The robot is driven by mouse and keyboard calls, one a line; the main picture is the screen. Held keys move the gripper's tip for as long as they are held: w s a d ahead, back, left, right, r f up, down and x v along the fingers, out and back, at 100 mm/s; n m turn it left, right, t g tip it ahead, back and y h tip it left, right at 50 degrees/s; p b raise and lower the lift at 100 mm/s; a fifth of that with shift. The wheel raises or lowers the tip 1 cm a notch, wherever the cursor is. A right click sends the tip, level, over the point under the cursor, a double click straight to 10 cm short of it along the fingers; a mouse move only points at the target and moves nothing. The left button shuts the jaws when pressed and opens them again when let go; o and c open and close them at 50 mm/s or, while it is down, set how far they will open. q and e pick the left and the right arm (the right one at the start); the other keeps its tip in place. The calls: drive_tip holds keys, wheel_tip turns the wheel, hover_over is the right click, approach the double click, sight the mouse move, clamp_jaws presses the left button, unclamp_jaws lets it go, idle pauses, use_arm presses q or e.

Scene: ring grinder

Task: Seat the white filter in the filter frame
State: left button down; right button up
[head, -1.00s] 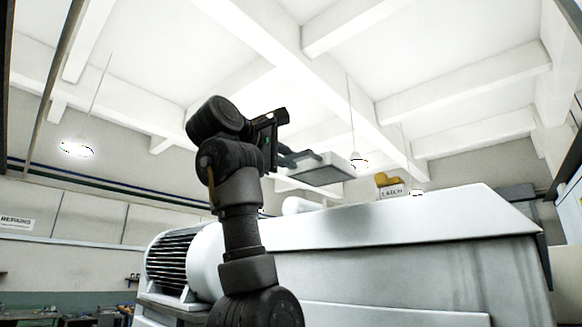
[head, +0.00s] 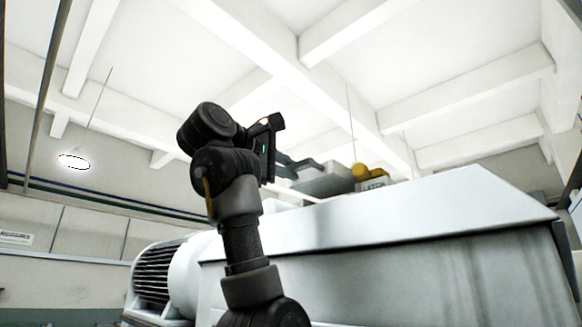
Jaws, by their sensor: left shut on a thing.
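My left arm rises in front of the white machine. I cannot make out the filter frame; the top of the machine is hidden from this low angle. My right gripper is not in view.
The white machine housing (head: 400,222) fills the lower right, with a ribbed motor (head: 157,270) at its left. A yellow part (head: 367,172) and a sign (head: 374,184) stand behind the top edge, right beside the filter. A lamp (head: 73,162) hangs at the left.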

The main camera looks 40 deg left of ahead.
sight(302, 177)
use_arm(q)
drive_tip(key=shift+w+a, duration=0.1)
drive_tip(key=shift+a, duration=0.3)
drive_tip(key=shift+w+p, duration=0.25)
drive_tip(key=shift+p, duration=0.1)
drive_tip(key=w+p, duration=0.1)
drive_tip(key=w, duration=0.3)
drive_tip(key=shift+d, duration=0.1)
drive_tip(key=shift+w+f+p, duration=0.2)
drive_tip(key=shift+w+p, duration=0.35)
drive_tip(key=shift+w, duration=0.3)
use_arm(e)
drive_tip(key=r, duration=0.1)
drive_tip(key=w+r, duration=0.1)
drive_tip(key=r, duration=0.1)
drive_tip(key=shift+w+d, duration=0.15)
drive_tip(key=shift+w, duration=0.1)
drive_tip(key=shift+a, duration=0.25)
